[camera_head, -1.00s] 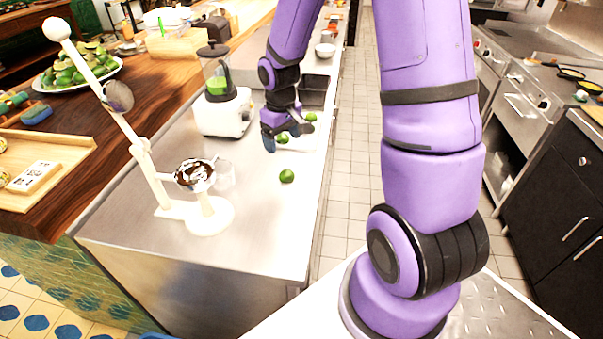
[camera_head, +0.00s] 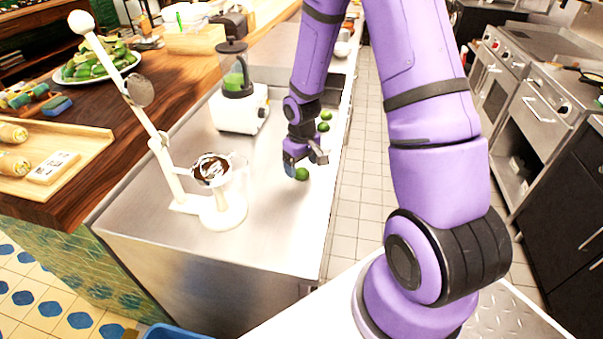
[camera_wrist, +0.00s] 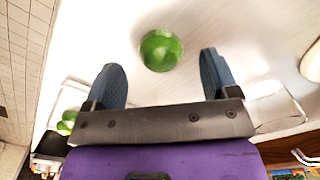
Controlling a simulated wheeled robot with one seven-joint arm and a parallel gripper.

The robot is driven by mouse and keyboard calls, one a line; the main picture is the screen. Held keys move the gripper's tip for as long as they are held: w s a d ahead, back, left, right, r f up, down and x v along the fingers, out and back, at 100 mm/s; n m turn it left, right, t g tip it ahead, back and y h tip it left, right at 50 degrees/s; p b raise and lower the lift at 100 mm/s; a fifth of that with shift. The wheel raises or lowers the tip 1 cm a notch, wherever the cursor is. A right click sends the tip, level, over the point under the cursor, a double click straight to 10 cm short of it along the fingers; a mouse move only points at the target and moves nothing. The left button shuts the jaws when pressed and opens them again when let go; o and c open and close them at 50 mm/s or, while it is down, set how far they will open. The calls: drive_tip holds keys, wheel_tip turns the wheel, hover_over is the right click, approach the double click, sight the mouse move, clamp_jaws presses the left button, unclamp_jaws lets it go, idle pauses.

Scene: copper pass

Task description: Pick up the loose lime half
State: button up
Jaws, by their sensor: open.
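A green lime piece (camera_head: 302,174) lies alone on the steel counter (camera_head: 270,215), near its right edge. I cannot tell from its rounded green side whether it is a half. It also shows in the wrist view (camera_wrist: 160,50), beyond the fingertips and roughly between them. My gripper (camera_head: 303,163) is just above and behind it in the head view. In the wrist view my gripper (camera_wrist: 163,72) has its two blue fingers wide apart, with nothing between them.
Two more limes (camera_head: 324,121) lie farther back on the counter. A white citrus press (camera_head: 215,200) with a long lever stands to the left. A blender (camera_head: 238,100) stands behind it. A plate of limes (camera_head: 100,68) sits on the wooden bar.

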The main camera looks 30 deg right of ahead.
drive_tip(key=shift+f, duration=1.2)
drive_tip(key=shift+c, duration=0.5)
drive_tip(key=c, duration=0.6)
drive_tip(key=shift+r, duration=0.1)
drive_tip(key=shift+c, duration=0.2)
